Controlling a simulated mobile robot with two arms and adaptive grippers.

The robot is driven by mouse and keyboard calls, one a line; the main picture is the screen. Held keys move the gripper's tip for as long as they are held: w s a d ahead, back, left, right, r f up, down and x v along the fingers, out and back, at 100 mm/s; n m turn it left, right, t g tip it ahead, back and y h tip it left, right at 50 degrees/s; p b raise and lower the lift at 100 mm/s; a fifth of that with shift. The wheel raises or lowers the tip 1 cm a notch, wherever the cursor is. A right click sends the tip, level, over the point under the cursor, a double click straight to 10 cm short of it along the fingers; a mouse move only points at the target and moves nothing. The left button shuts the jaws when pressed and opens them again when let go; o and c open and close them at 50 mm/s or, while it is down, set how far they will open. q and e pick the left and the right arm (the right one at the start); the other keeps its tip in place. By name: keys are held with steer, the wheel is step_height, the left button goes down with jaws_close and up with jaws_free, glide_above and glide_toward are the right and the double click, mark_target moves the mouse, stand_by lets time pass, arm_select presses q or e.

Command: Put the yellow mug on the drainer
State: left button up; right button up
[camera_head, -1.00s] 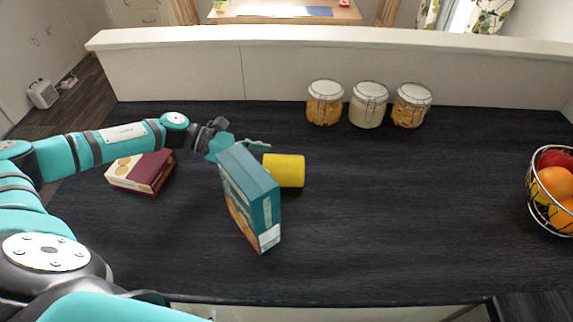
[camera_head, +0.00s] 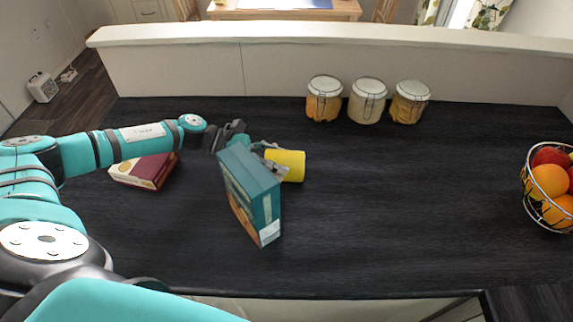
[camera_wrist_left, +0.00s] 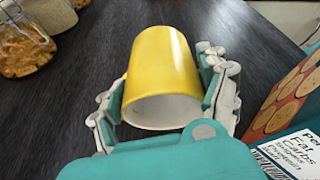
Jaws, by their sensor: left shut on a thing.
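The yellow mug (camera_head: 289,164) lies on its side on the dark counter, partly behind the teal box in the head view. In the left wrist view the yellow mug (camera_wrist_left: 163,72) shows its open white mouth towards my wrist. My left gripper (camera_wrist_left: 168,90) has a finger on each side of the mug and is shut on it. In the head view my left gripper (camera_head: 268,158) is partly hidden by the box. No drainer is in view. My right gripper is not in view.
A teal box (camera_head: 250,192) stands close in front of my left gripper. A maroon box (camera_head: 145,171) lies below my left forearm. Three glass jars (camera_head: 367,101) stand at the back. A wire fruit basket (camera_head: 549,187) is at the right. The middle right counter is clear.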

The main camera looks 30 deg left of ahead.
arm_select(q)
steer(key=shift+c, duration=1.2)
steer(key=shift+r, duration=0.1)
